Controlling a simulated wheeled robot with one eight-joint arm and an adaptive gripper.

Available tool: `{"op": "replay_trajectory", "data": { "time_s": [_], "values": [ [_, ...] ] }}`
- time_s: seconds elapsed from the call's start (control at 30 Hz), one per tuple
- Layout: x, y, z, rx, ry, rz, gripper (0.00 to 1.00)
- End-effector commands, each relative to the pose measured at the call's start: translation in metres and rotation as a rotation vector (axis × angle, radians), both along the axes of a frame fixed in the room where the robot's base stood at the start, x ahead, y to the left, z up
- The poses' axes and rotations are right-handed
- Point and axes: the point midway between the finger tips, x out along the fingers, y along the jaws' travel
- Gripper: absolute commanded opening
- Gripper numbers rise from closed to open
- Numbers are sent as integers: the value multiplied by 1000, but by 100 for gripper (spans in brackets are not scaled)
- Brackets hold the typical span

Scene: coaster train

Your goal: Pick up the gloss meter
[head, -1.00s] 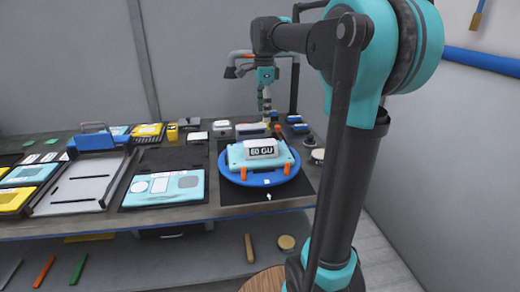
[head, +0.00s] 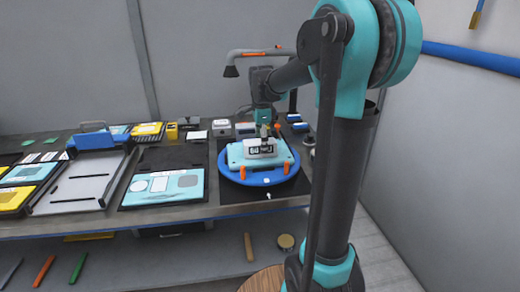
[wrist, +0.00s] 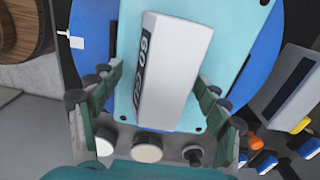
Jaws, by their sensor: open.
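The gloss meter (head: 258,149) is a white block with a dark "60 GU" display. It sits on a light blue panel (head: 236,158) with orange clips, on a round blue turntable (head: 262,181). In the wrist view the gloss meter (wrist: 175,68) lies slightly tilted between my fingers, its display on its left side. My gripper (wrist: 148,100) is open, with one finger on each side of the meter and gaps visible. In the head view my gripper (head: 265,130) is just above and behind the meter, partly hidden by it. Whether the fingertips reach below its top is unclear.
A lamp (head: 255,53) arches behind my arm. Blue boxes (head: 297,121) stand right of the turntable. Left are a dark case with a light blue panel (head: 165,188), a grey tray (head: 82,182) and yellow items (head: 14,199). Small devices line the back.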

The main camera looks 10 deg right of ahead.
Motion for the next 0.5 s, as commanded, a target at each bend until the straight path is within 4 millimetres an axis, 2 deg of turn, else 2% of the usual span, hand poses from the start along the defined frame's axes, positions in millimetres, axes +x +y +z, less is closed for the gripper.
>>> {"op": "replay_trajectory", "data": {
  "time_s": [0.3,0.5],
  "values": [
    [0,0,-6,0,0,0,76],
    [0,0,-5,0,0,0,51]
  ]
}}
